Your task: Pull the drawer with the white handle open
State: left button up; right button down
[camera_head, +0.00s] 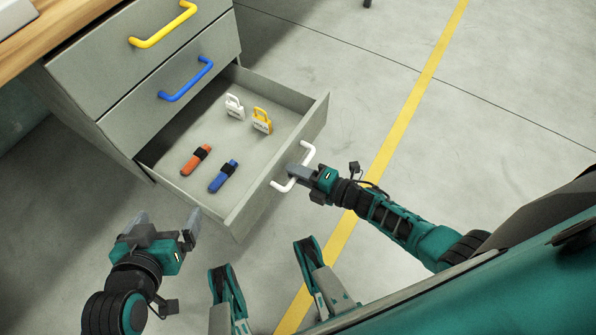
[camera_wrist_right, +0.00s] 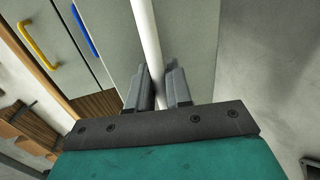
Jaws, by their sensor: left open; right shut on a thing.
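The drawer with the white handle (camera_head: 307,152) is the lowest of the drawers in view and stands well out from the cabinet. Its front panel (camera_head: 280,165) faces my right arm. My right gripper (camera_head: 298,171) is shut on the white handle, near its middle. In the right wrist view the white handle (camera_wrist_right: 147,40) passes between the two fingers of the right gripper (camera_wrist_right: 160,88). My left gripper (camera_head: 163,228) is open and empty, left of the drawer's near corner and apart from it.
The drawer holds a white padlock (camera_head: 234,107), a yellow padlock (camera_head: 262,121), an orange item (camera_head: 196,160) and a blue item (camera_head: 223,176). Above are shut drawers with a blue handle (camera_head: 187,80) and a yellow handle (camera_head: 163,27). The floor right of the drawer is clear.

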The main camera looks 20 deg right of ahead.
pick_arm(q)
jog(key=shift+a, duration=0.1)
pick_arm(e)
jog(key=c, duration=1.2)
grip_release()
jog(key=shift+c, duration=0.2)
jog(key=shift+d, duration=0.1)
pick_arm(q)
jog(key=shift+s+a+r+p, duration=0.2)
jog(key=shift+a+r+p, duration=0.35)
jog(key=shift+p, duration=1)
pick_arm(e)
jog(key=v, duration=1.2)
jog(key=shift+s+d, duration=0.2)
jog(key=shift+s, duration=0.15)
pick_arm(q)
jog(key=shift+d+r, duration=0.1)
jog(key=shift+d, duration=0.05)
